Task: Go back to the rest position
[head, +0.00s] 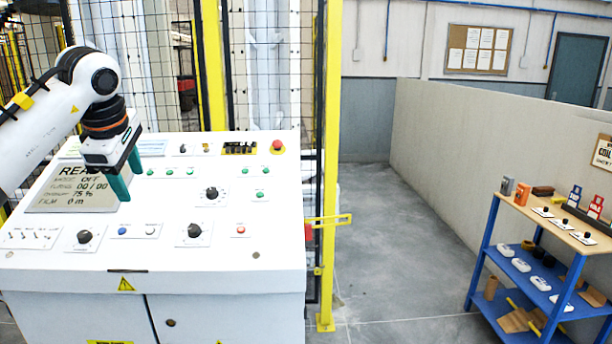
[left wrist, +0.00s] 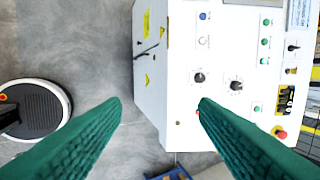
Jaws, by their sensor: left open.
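My left gripper (head: 123,176) has green fingers and hangs from the white arm that comes in from the left. In the head view it is in front of the display (head: 72,188) on the white control panel (head: 270,262) and hides part of it. In the left wrist view the two green fingers (left wrist: 160,110) are wide apart with nothing between them but floor and the panel's edge. The control panel also shows in that view (left wrist: 180,95). My right gripper is in neither view.
A yellow-framed mesh fence (head: 328,150) stands behind and beside the panel. A blue shelf cart (head: 484,250) with small items stands at the right. Grey floor (head: 400,240) lies open between them. A round black-topped base (left wrist: 35,108) shows at left in the wrist view.

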